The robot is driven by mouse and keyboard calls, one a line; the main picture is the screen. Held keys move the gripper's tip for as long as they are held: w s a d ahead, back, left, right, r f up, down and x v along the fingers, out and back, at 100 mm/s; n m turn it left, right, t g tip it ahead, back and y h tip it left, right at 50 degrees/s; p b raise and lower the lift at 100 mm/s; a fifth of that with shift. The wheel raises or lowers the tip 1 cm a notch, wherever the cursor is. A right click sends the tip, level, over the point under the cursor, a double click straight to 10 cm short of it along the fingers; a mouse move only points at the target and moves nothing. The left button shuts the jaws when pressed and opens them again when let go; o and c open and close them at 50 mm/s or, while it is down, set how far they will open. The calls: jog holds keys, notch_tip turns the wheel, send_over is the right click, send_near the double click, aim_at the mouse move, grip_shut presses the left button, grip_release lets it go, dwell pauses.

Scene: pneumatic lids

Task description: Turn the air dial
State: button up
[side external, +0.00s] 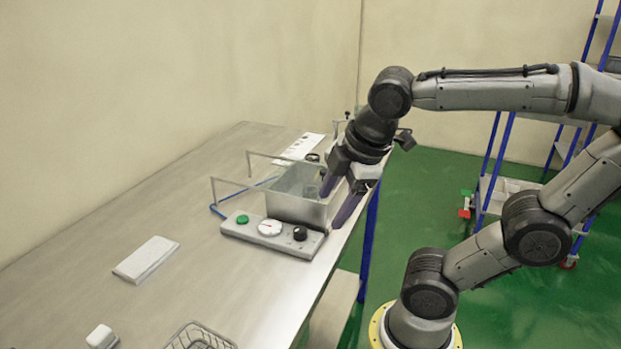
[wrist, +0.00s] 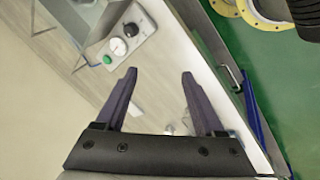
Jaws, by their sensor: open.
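A grey control panel (side external: 245,231) stands on the metal table in front of a clear-walled box. It carries a black dial (side external: 300,233), a round white gauge (side external: 270,227) and a green button (side external: 242,219). In the wrist view the black dial (wrist: 131,30) is at the upper left, with the white gauge (wrist: 118,46) and green button (wrist: 107,60) beside it. My gripper (side external: 329,210) is open and empty, above the table's right edge near the box. In the wrist view its fingertips (wrist: 160,73) are well apart, with the dial beyond and left of them.
The box (side external: 296,205) stands directly behind the panel, with thin metal rails beside it. A white block (side external: 147,258) and a wire basket (side external: 198,337) lie toward the front. The table's left part (side external: 110,215) is clear.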

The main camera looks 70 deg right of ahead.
notch_tip(320, 180, down, 3)
jog(key=s+a+m+t+y, duration=0.1)
jog(key=s+a+m+y, duration=0.15)
jog(key=m, duration=0.65)
jog(key=w+r+n, duration=0.3)
jog(key=w+r, duration=0.3)
jog(key=r, duration=0.1)
jog(key=shift+d+r+h, duration=0.2)
jog(key=shift+d+h, duration=0.15)
jog(key=shift+d, duration=0.05)
jog(key=shift+w, duration=0.1)
